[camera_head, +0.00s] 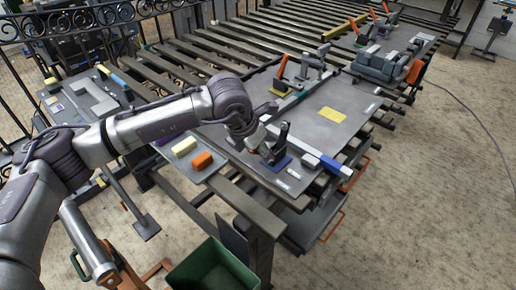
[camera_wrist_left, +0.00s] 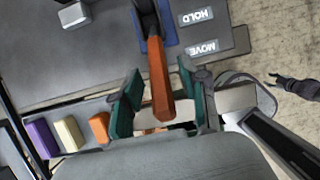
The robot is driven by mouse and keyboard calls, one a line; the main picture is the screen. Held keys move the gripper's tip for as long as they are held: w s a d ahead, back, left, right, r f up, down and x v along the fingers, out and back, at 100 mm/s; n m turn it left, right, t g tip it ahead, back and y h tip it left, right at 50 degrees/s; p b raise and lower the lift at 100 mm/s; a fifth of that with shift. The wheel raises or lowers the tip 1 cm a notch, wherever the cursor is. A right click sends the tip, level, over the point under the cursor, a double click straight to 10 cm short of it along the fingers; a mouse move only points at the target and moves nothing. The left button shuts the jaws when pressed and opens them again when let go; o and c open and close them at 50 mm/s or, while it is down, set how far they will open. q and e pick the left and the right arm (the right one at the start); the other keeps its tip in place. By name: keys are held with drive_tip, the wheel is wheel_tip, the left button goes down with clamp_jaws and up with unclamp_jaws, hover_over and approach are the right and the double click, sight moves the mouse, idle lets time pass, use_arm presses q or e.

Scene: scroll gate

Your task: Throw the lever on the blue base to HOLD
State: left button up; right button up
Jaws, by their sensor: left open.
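The lever on the blue base (camera_head: 276,162) stands near the front left corner of the grey table. In the left wrist view, the blue base (camera_wrist_left: 173,35) carries a dark lever arm with an orange handle (camera_wrist_left: 159,85). White labels HOLD (camera_wrist_left: 196,16) and MOVE (camera_wrist_left: 202,47) lie beside the base. My left gripper (camera_head: 258,142) is at the lever; in its wrist view its teal-padded fingers (camera_wrist_left: 158,105) are open, one on each side of the orange handle, with gaps visible. A dark jointed shape (camera_wrist_left: 296,86) at the right edge may be my right gripper; its jaws are unclear.
A blue-ended bar (camera_head: 328,162) runs along the table right of the lever. Orange (camera_head: 201,160) and cream (camera_head: 184,146) blocks lie on a side board to the left. A green bin (camera_head: 213,268) stands below. Another orange lever (camera_head: 281,68) stands farther back.

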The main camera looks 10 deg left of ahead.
use_arm(q)
clamp_jaws()
drive_tip(key=shift+r, duration=0.1)
idle(0.3)
drive_tip(key=shift+w+d+r+g+y+p, duration=0.55)
drive_tip(key=shift+w+r+g+y, duration=0.25)
drive_tip(key=shift+g, duration=0.3)
drive_tip(key=shift+w+d+r+g+y, duration=0.2)
drive_tip(key=shift+w+d+g+y, duration=0.3)
drive_tip(key=shift+g, duration=0.3)
drive_tip(key=shift+w+d+r+g+y, duration=0.2)
drive_tip(key=shift+w+d+g+y, duration=0.2)
drive_tip(key=shift+w+g+y, duration=0.3)
drive_tip(key=shift+g, duration=0.3)
unclamp_jaws()
drive_tip(key=v, duration=0.7)
drive_tip(key=shift+r, duration=0.25)
